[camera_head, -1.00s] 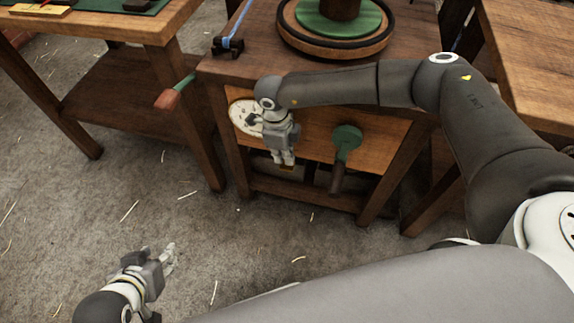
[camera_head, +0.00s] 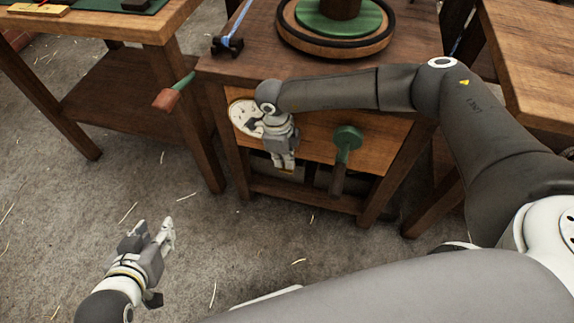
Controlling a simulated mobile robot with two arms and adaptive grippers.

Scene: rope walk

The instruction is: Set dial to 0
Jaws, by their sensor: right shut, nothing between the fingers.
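The dial (camera_head: 241,113) is a round cream face with dark marks on the front of the wooden bench cabinet (camera_head: 235,75). My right wrist covers its right part, and its pointer and reading are too small and hidden to tell. My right gripper (camera_head: 284,165) is shut and empty, pointing down in front of the cabinet just right of and below the dial. I cannot tell whether it touches the dial. My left gripper (camera_head: 157,230) is at the lower left over the floor, away from the cabinet, with its fingers apart and nothing between them.
A green crank (camera_head: 346,137) with a dark handle sits right of the dial. A green lever with a red-brown grip (camera_head: 166,99) sticks out at the left. A round turntable (camera_head: 335,45) stands on top. Tables stand either side.

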